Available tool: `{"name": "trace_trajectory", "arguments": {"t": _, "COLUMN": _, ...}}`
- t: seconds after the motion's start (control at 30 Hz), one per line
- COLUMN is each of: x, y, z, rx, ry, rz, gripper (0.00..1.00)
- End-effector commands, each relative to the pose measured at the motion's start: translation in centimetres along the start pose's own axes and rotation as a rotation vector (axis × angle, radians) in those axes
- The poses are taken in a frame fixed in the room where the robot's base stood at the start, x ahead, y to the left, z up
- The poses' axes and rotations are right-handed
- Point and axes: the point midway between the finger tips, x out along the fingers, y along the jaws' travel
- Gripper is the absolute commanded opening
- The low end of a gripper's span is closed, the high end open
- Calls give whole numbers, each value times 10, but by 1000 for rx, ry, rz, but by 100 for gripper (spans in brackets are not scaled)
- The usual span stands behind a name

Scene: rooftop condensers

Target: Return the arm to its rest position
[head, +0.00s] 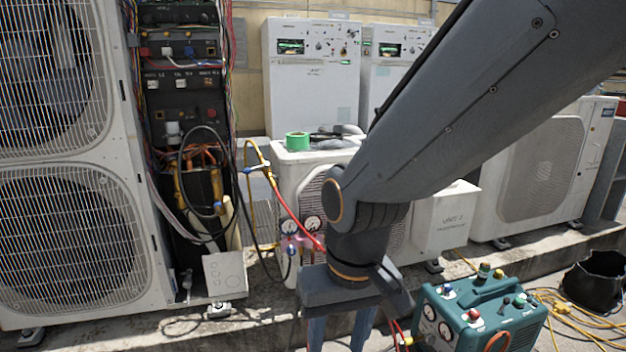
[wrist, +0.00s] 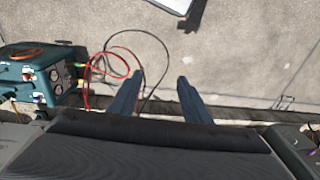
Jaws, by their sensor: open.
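My arm reaches in from the upper right of the head view and bends down at a joint near the middle. My gripper (head: 338,338) hangs below it, pointing down, with its fingers partly cut off by the lower picture edge.
A teal recovery machine (head: 480,315) stands right of my gripper, with red and yellow hoses nearby. An opened large condenser (head: 75,200) with exposed wiring is at left. A black bucket (head: 597,280) and white units stand at right. Concrete below my gripper looks mostly clear.

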Motion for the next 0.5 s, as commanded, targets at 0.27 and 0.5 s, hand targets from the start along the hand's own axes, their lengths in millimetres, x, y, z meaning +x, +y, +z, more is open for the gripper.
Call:
{"name": "trace_trajectory", "arguments": {"t": 0.27, "x": -24, "y": 10, "z": 39, "rx": -117, "ry": -75, "rz": 8, "gripper": 44}}
{"name": "trace_trajectory", "arguments": {"t": 0.5, "x": -48, "y": 25, "z": 38, "rx": -60, "ry": -72, "rz": 17, "gripper": 44}}
